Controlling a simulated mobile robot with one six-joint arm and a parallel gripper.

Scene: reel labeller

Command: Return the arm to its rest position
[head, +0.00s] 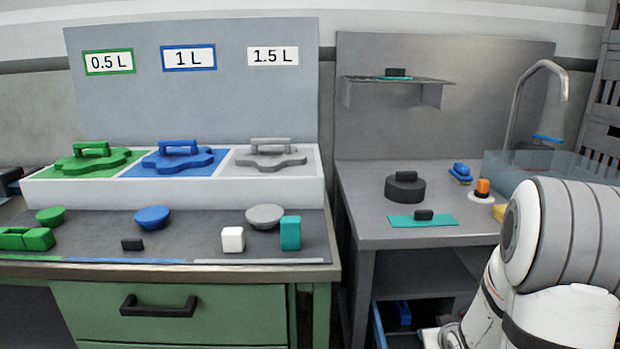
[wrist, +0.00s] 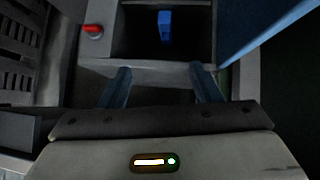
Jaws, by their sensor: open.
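My gripper (wrist: 160,80) shows in the wrist view with its two fingers spread apart. It is open and nothing is between the fingers. Beyond the fingertips is a dark open compartment with a pale rim (wrist: 160,66). A blue object (wrist: 165,25) is inside that compartment, apart from the fingers. In the head view my white and grey arm fills the lower right corner, and the gripper itself is not clearly seen there.
In the head view, a green workbench (head: 170,300) carries green, blue and grey lidded stations. A grey sink bench (head: 400,235) holds a black round weight (head: 404,187), a teal mat (head: 400,223) and a tap (head: 520,100). In the wrist view, a red knob (wrist: 92,31) and a blue panel (wrist: 255,30) flank the compartment.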

